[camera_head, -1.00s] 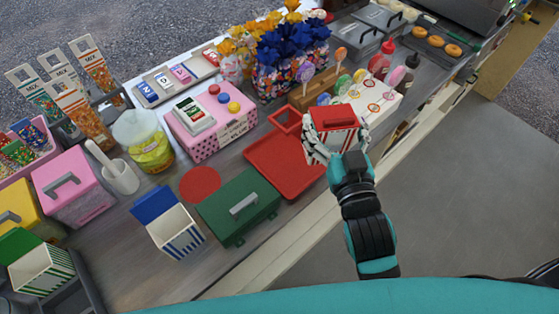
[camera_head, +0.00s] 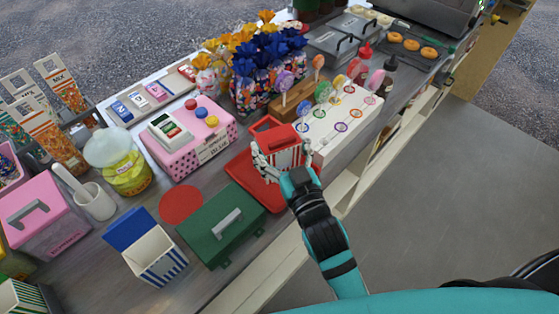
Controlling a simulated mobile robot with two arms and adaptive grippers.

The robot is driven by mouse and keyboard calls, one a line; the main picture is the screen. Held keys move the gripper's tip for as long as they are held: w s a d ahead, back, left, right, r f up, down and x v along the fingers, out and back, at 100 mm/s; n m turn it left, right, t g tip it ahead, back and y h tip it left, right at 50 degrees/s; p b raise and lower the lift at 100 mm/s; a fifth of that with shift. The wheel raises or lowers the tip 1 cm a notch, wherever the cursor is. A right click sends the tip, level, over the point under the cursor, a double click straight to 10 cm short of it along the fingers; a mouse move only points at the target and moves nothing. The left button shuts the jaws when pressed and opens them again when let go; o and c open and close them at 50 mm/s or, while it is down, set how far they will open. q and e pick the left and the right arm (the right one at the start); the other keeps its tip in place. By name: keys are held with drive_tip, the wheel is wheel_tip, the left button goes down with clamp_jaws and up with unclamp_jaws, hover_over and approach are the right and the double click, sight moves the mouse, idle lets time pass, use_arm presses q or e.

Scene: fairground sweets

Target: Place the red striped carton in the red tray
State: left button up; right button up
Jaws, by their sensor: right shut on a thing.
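My right gripper (camera_head: 280,162) is shut on the red striped carton (camera_head: 280,144), which has a red top and red-and-white sides. The carton is upright over the far right part of the red tray (camera_head: 247,178). It hides part of the tray, and I cannot tell whether its base touches the tray. The tray lies flat on the counter. My left gripper is out of view.
A green box with a grey handle (camera_head: 222,226) stands at the tray's near left. An open blue striped carton (camera_head: 156,256) is further left. A pink cash register (camera_head: 193,142) is behind. A white lollipop board (camera_head: 338,122) stands close on the right.

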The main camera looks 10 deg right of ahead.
sight(283, 168)
drive_tip(key=shift+f, duration=2.5)
drive_tip(key=o, duration=0.9)
drive_tip(key=shift+f, duration=0.15)
drive_tip(key=shift+c, duration=0.2)
drive_tip(key=s+d+b, duration=0.1)
drive_tip(key=s+b, duration=0.1)
drive_tip(key=s, duration=1)
drive_tip(key=shift+d, duration=0.4)
